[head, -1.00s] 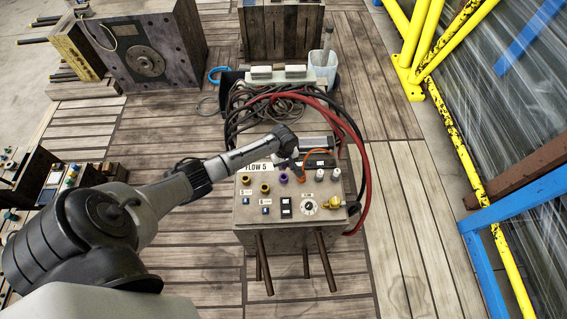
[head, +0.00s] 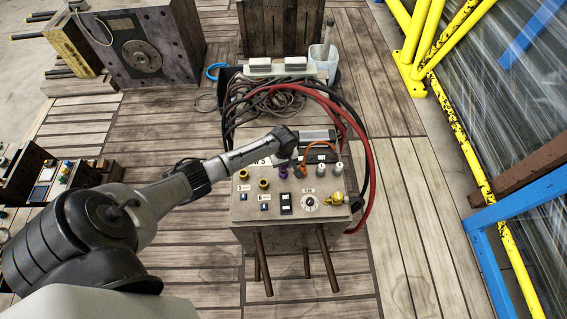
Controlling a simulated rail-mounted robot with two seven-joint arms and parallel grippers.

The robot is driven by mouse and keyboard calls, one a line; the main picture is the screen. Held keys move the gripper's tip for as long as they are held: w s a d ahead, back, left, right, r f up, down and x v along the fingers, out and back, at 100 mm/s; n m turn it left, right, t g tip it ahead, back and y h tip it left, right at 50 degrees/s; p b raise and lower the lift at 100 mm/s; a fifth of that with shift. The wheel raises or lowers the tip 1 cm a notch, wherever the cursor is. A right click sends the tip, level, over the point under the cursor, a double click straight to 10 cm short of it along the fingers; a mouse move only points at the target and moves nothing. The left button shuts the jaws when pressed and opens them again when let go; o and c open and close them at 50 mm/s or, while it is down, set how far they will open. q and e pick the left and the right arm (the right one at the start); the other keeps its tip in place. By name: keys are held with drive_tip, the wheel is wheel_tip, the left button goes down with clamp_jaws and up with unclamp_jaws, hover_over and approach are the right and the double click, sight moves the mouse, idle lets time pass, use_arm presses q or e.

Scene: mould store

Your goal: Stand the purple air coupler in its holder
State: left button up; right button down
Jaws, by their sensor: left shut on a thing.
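My left gripper (head: 298,164) is at the rear edge of the control box's top panel, just behind and right of a purple fitting (head: 283,172). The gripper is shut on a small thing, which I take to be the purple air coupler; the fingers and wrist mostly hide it. An orange hose (head: 304,152) curves up beside the fingertips. The purple fitting stands in a row with yellow fittings (head: 264,183) and grey-white ones (head: 338,168). I cannot tell which part is the coupler's holder. My right gripper is not in view.
The control box (head: 290,240) carries switches, a dial (head: 310,201) and a yellow valve (head: 337,198). Red and black hoses (head: 362,150) loop along its right side and behind. A yellow rail (head: 460,140) stands at the right. The plank floor (head: 400,240) beside the box is clear.

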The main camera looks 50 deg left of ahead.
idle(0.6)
use_arm(q)
drive_tip(key=shift+p, duration=0.4)
idle(0.4)
drive_tip(key=shift+f+p, duration=0.15)
drive_tip(key=shift+p, duration=0.25)
drive_tip(key=shift+f, duration=0.35)
idle(0.7)
drive_tip(key=shift+f, duration=0.2)
idle(0.5)
drive_tip(key=shift+f, duration=0.5)
idle(0.4)
